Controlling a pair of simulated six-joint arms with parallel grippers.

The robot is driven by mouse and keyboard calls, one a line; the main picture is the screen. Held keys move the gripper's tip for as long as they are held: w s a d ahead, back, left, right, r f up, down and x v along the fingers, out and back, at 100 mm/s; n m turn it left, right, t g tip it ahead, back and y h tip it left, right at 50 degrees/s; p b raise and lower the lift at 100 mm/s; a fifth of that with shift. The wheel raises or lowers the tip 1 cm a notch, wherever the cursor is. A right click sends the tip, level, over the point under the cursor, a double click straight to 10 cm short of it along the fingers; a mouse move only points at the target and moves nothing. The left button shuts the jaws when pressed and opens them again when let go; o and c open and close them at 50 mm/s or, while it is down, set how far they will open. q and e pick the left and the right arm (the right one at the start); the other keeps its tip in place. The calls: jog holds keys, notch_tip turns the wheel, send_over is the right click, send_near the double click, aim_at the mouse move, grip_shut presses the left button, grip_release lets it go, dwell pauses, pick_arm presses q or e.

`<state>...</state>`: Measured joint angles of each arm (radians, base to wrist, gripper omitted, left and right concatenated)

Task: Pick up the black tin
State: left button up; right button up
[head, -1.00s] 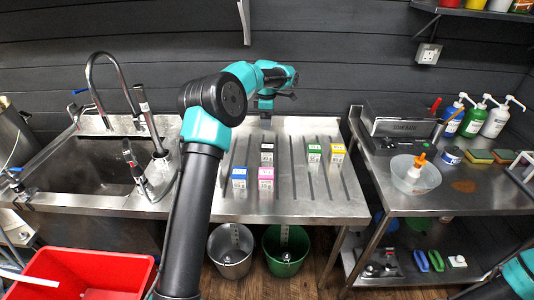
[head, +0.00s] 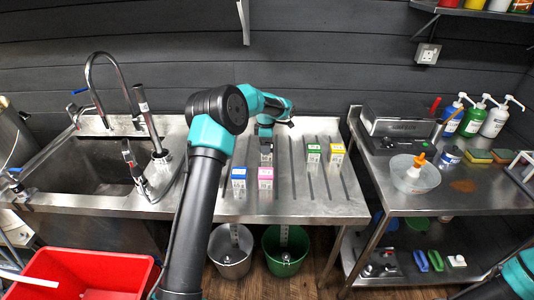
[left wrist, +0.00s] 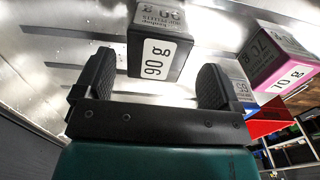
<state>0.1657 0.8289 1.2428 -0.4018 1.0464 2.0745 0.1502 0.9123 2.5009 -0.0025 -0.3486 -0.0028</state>
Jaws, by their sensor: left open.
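The black tin (left wrist: 160,50) with a white label reading 90 g stands on the ribbed steel drainboard. In the left wrist view it sits between the two fingers of my left gripper (left wrist: 155,82), which is open, with a gap on either side of it. In the head view my left gripper (head: 266,148) is low over the board and hides most of the tin. My right gripper is not in view; only a bit of that arm shows at the lower right.
A pink tin (head: 265,178) and a blue tin (head: 239,178) stand in front. A green tin (head: 313,153) and a yellow tin (head: 337,153) stand to the right. The sink (head: 75,165) is at left. The drainboard's right front (head: 330,205) is clear.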

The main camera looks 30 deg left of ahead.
pick_arm(q)
jog(key=shift+w+f, duration=0.2)
jog(key=shift+f, duration=2.4)
jog(key=c, duration=1.1)
